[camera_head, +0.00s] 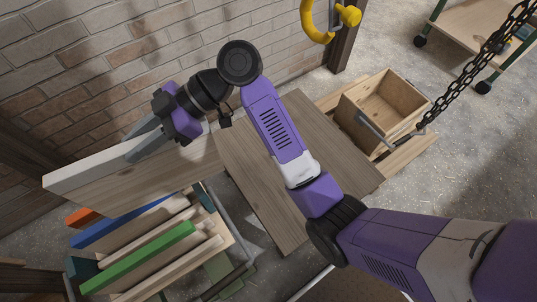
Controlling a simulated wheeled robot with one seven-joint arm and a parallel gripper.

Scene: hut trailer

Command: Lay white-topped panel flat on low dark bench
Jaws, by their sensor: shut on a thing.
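The white-topped panel (165,178) has a white upper edge and a wood-grain broad face. It stands on edge, roughly upright, at the left by the brick wall. My gripper (138,145) is shut on its upper edge, with the grey fingers across the white strip. The low bench (255,190) has a bare grey-brown wood top in the middle, partly hidden under my purple arm. The panel's right end shows beside or over the bench's left edge; I cannot tell whether they touch.
A rack of coloured boards, including a green board (140,257) and a blue board (115,230), sits below the panel. A wooden box (388,105) stands right of the bench. A yellow hook (320,20) and a black chain (470,75) hang nearby. The brick wall is close behind.

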